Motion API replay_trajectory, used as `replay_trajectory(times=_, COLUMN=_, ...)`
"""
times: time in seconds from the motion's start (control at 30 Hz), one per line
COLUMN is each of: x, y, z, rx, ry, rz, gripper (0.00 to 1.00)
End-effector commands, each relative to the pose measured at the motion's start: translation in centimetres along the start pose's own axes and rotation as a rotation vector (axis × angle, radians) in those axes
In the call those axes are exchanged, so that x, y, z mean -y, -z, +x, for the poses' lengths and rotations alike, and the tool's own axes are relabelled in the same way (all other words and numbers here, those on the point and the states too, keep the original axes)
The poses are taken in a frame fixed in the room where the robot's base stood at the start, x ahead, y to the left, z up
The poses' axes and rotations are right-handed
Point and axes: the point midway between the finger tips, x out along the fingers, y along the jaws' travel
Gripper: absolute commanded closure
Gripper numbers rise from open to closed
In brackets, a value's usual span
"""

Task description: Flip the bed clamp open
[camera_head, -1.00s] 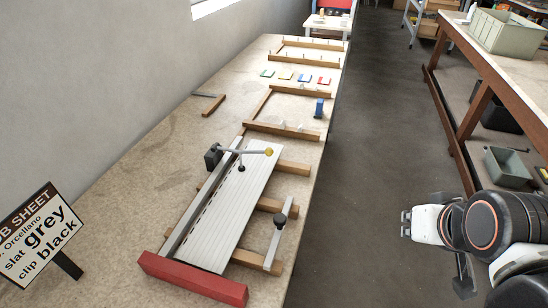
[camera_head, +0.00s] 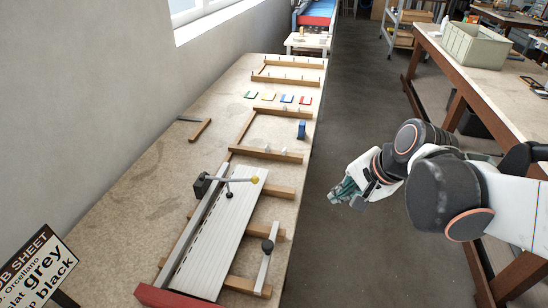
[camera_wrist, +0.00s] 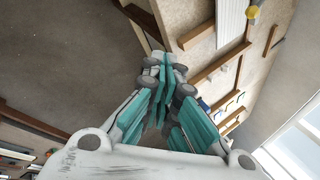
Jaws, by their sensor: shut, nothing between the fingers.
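The bed clamp (camera_head: 228,181) is a dark bracket with a grey lever arm that ends in a yellow knob (camera_head: 254,180). It sits at the left edge of the white slat panel (camera_head: 215,245), and its arm reaches across the panel with a dark-tipped foot below it. My gripper (camera_head: 335,198) is off the table's right side, over the floor, apart from the clamp. In the wrist view its teal fingers (camera_wrist: 164,70) are together and empty.
A red bar (camera_head: 165,297) lies across the panel's near end. A job sheet (camera_head: 38,268) stands at left. The aisle floor (camera_head: 340,255) is clear.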

Motion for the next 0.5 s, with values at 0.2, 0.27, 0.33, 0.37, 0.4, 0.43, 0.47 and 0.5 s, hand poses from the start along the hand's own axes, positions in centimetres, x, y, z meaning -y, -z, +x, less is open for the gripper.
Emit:
replay_trajectory(times=0.2, x=4.5, y=0.5, z=3.3, rx=0.146, ry=0.027, rz=0.301, gripper=1.00)
replay_trajectory(times=0.27, x=5.5, y=0.5, z=4.4, rx=0.188, ry=0.027, rz=0.381, gripper=1.00)
replay_trajectory(times=0.33, x=6.4, y=0.4, z=5.7, rx=0.236, ry=0.025, rz=0.472, gripper=1.00)
replay_trajectory(times=0.37, x=6.8, y=0.3, z=6.2, rx=0.256, ry=0.023, rz=0.509, gripper=1.00)
replay_trajectory(times=0.4, x=7.2, y=0.3, z=6.8, rx=0.280, ry=0.020, rz=0.554, gripper=1.00)
replay_trajectory(times=0.43, x=7.5, y=0.2, z=7.3, rx=0.298, ry=0.017, rz=0.586, gripper=1.00)
replay_trajectory(times=0.47, x=7.7, y=0.1, z=7.8, rx=0.314, ry=0.013, rz=0.615, gripper=1.00)
replay_trajectory(times=0.5, x=8.0, y=0.0, z=8.3, rx=0.335, ry=0.009, rz=0.651, gripper=1.00)
